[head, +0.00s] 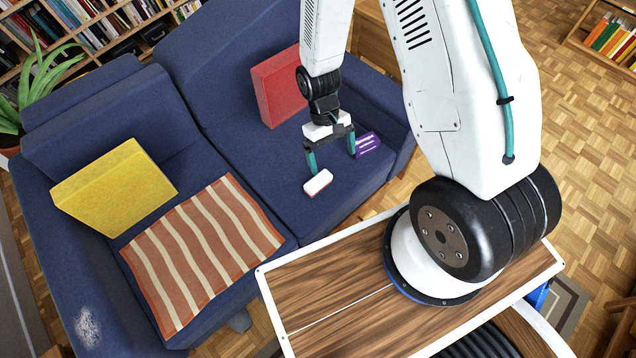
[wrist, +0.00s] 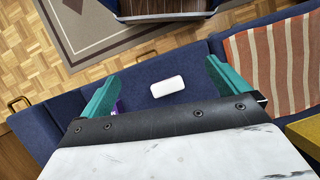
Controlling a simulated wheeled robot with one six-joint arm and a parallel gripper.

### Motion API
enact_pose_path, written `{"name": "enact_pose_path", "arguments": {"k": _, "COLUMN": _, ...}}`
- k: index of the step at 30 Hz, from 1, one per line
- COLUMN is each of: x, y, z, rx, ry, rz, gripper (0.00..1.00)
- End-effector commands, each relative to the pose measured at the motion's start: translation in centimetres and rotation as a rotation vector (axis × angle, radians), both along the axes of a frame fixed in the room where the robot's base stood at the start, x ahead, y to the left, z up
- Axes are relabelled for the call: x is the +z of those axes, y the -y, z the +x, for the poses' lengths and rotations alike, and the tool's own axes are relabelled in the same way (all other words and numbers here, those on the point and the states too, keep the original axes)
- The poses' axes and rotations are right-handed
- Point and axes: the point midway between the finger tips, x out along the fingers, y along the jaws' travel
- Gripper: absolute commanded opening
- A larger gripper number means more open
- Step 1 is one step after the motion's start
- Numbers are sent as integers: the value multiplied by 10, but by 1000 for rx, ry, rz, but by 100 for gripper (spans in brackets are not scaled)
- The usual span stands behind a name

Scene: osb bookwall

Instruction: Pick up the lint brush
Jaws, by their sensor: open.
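A small white block with a red lower edge (head: 318,182), apparently the lint brush, lies on the seat of the blue sofa. The wrist view shows it as a plain white rounded bar (wrist: 167,87) between my fingers' lines, apart from both. My gripper (head: 331,156) points down above the seat, its teal fingers spread and empty. In the wrist view my gripper (wrist: 162,72) frames the white bar. A purple item (head: 367,143) lies on the seat by the right finger; in the wrist view it is mostly hidden behind the left finger.
The blue sofa (head: 240,100) holds a red cushion (head: 277,88), a yellow cushion (head: 115,187) and a striped orange cloth (head: 202,250). The seat around the white block is mostly clear. A plant (head: 40,85) and bookshelves stand behind.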

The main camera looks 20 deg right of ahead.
Motion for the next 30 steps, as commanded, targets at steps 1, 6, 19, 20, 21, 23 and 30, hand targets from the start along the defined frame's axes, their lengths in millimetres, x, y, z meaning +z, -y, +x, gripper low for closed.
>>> {"name": "enact_pose_path", "arguments": {"k": 1, "x": -28, "y": -1, "z": -2, "rx": 11, "ry": -2, "rz": 3, "gripper": 100}}
{"name": "enact_pose_path", "arguments": {"k": 6, "x": -104, "y": -3, "z": 1, "rx": 51, "ry": 61, "rz": 20, "gripper": 100}}
{"name": "enact_pose_path", "arguments": {"k": 19, "x": -160, "y": -9, "z": 70, "rx": 136, "ry": 388, "rz": 52, "gripper": 100}}
{"name": "enact_pose_path", "arguments": {"k": 20, "x": -163, "y": -9, "z": 70, "rx": 138, "ry": 391, "rz": 52, "gripper": 100}}
{"name": "enact_pose_path", "arguments": {"k": 21, "x": -167, "y": -9, "z": 70, "rx": 141, "ry": 392, "rz": 54, "gripper": 100}}
{"name": "enact_pose_path", "arguments": {"k": 23, "x": -173, "y": -9, "z": 70, "rx": 141, "ry": 390, "rz": 53, "gripper": 100}}
{"name": "enact_pose_path", "arguments": {"k": 30, "x": -203, "y": -9, "z": 67, "rx": 141, "ry": 388, "rz": 53, "gripper": 100}}
